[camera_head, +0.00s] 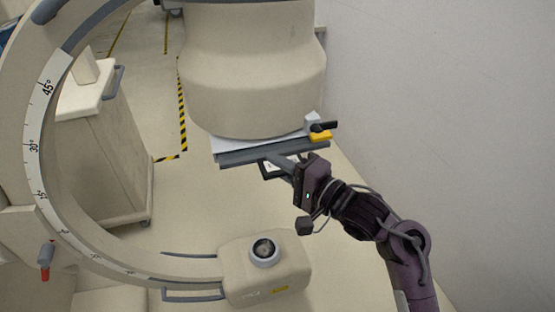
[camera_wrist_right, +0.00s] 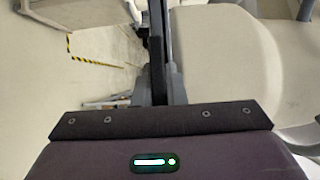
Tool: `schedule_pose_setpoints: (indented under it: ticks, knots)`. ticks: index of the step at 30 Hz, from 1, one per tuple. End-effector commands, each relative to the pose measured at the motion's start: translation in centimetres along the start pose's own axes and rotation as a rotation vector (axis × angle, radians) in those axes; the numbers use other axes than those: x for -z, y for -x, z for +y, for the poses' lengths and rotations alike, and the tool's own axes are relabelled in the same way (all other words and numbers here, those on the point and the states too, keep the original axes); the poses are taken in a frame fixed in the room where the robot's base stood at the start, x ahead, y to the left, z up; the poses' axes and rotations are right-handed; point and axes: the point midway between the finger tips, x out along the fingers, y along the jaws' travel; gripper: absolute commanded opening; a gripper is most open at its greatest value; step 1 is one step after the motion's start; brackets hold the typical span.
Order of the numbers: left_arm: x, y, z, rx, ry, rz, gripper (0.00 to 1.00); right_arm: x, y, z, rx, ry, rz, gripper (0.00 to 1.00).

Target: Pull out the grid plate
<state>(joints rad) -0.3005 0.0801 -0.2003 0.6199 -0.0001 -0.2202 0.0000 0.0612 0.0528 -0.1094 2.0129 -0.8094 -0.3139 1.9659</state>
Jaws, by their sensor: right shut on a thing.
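The grid plate (camera_head: 240,157) is a flat dark grey plate under the big beige detector housing (camera_head: 255,70) of a C-shaped machine. Its long front edge shows, slightly tilted in the picture. A dark-framed piece with a white face hangs below its middle, partly behind my fingers. My right gripper (camera_head: 279,165) reaches up from the lower right and is shut on the plate at its front. In the right wrist view, the gripper fingers (camera_wrist_right: 160,88) close together on a thin dark strip running upward. The contact itself is hard to see. My left gripper is not in view.
A yellow block with a black knob (camera_head: 320,131) sits at the plate's right end. The C-arm's curved scale (camera_head: 36,150) is at left. Its lower unit (camera_head: 265,275) stands below. A beige cart (camera_head: 100,150) is behind. Open floor lies between; a white wall is at right.

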Motion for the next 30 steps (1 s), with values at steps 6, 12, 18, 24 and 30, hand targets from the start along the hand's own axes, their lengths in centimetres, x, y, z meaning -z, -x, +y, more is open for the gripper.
schedule_pose_setpoints:
  ticks: [6,12,18,24,30]
  knots:
    - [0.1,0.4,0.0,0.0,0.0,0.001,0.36,-0.4,0.6,0.1,-0.005,-0.001,-0.001,0.0]
    - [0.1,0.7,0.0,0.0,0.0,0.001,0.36,-0.7,1.1,0.2,-0.006,-0.002,-0.001,0.0]
    - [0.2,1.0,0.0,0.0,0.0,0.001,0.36,-1.0,1.6,0.3,-0.007,-0.003,0.0,0.0]
    - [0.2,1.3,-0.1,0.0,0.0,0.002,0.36,-1.3,2.1,0.3,-0.007,-0.003,-0.001,0.0]
    - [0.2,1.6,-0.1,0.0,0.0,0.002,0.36,-1.7,2.6,0.2,-0.007,-0.002,-0.002,0.0]
